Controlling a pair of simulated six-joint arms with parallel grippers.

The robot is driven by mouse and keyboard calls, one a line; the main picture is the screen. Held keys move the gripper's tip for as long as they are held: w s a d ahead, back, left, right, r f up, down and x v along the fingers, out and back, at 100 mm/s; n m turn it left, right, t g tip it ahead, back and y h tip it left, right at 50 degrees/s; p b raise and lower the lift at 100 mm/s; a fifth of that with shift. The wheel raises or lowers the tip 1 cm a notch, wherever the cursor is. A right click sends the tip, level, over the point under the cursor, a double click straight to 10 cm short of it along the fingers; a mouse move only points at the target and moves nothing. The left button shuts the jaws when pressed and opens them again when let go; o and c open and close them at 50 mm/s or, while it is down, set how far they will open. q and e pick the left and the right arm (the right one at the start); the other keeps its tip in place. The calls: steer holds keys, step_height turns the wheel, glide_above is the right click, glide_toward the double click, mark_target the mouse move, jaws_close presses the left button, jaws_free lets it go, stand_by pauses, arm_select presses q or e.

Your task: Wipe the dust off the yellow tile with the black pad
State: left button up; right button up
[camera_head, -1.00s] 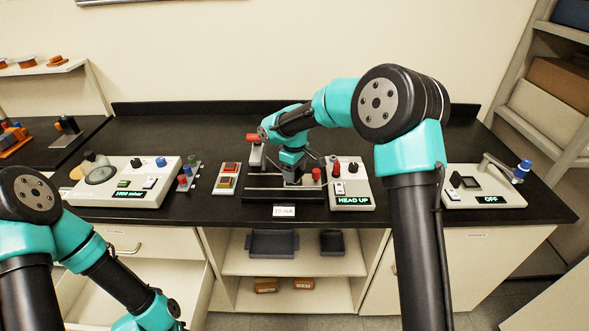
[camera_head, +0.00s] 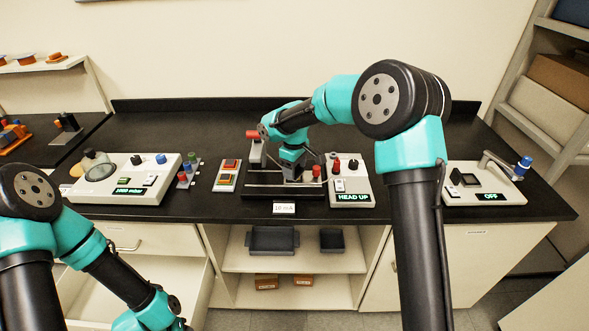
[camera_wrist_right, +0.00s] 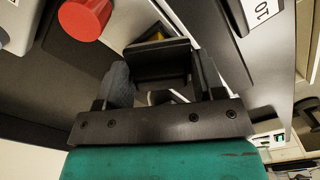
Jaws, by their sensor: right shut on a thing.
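My right gripper (camera_head: 292,178) is over the dark stage of the profiler in the middle of the bench. In the right wrist view my right gripper (camera_wrist_right: 160,82) is shut on the black pad (camera_wrist_right: 158,62), which sits between the two fingers. A small piece of the yellow tile (camera_wrist_right: 157,37) shows just past the pad's edge. The pad hides the rest of it, so I cannot tell how much dust is on it or whether the pad touches it. In the head view the gripper hides the tile. My left arm is at the lower left, with its gripper out of the picture.
A red knob (camera_wrist_right: 85,18) is close beside the pad. The HEAD UP control box (camera_head: 351,186) stands just right of the stage. An OFF unit (camera_head: 482,183) is at the right.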

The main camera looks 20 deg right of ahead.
steer(key=shift+w+d, duration=0.1)
steer(key=shift+w, duration=0.1)
stand_by(0.3)
steer(key=shift+r, duration=3.05)
steer(key=s+d+r+m, duration=0.1)
steer(key=s+r+m, duration=0.6)
steer(key=s, duration=0.3)
steer(key=shift+d+r+m, duration=0.15)
steer(key=shift+d+m, duration=0.05)
steer(key=shift+m, duration=0.6)
steer(key=shift+s, duration=0.1)
